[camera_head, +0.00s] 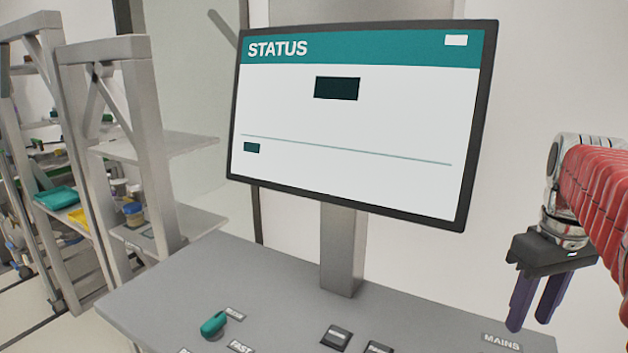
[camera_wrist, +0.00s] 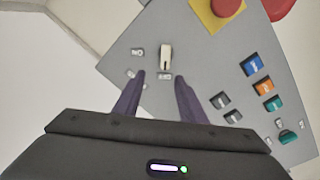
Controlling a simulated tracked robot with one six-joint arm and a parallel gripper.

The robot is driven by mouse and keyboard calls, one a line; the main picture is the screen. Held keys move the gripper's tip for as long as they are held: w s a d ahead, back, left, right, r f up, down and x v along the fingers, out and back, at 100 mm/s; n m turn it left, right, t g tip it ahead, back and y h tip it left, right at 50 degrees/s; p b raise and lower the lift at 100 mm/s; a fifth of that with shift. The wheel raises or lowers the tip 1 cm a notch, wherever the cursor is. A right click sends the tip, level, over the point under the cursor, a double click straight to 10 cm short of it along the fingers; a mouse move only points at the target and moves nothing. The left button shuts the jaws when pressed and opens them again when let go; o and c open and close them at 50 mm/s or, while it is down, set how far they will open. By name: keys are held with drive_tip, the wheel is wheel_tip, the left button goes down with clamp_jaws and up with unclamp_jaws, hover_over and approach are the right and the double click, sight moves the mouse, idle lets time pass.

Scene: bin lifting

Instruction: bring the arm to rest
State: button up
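My arm with its red ribbed cover comes in from the right edge of the head view. My gripper (camera_head: 534,312) hangs with its purple fingers pointing down over the right side of the grey control panel (camera_head: 250,285). In the wrist view my gripper (camera_wrist: 160,78) has its two fingers apart with nothing held between them. A pale switch lever (camera_wrist: 165,57) on the panel lies just beyond the fingertips, in line with the gap. I cannot tell the exact height of the fingers above the panel.
A status screen (camera_head: 350,150) stands on a grey post (camera_head: 343,250) left of my gripper. A green lever (camera_head: 213,323) sits on the panel. The wrist view shows a red button (camera_wrist: 228,8) on yellow and several coloured switches. Shelving (camera_head: 150,150) stands at the left.

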drive_tip(key=s+a+f+m+t, duration=0.1)
drive_tip(key=a+f, duration=0.2)
drive_tip(key=a, duration=0.3)
drive_tip(key=s+a+f+t, duration=0.1)
drive_tip(key=a+f+t, duration=0.1)
drive_tip(key=a+f, duration=0.2)
drive_tip(key=s+a+f+m+t, duration=0.1)
drive_tip(key=a+f, duration=0.2)
drive_tip(key=a, duration=0.5)
drive_tip(key=shift+s+a+f+m+t, duration=0.2)
drive_tip(key=shift+a+f+m+t, duration=0.1)
drive_tip(key=shift+a, duration=0.05)
drive_tip(key=shift+n+t, duration=0.3)
drive_tip(key=shift+n, duration=0.5)
drive_tip(key=a, duration=0.1)
drive_tip(key=s+a, duration=0.1)
drive_tip(key=a, duration=0.2)
drive_tip(key=shift+s+r, duration=0.25)
drive_tip(key=shift+r, duration=0.1)
drive_tip(key=shift+a, duration=0.25)
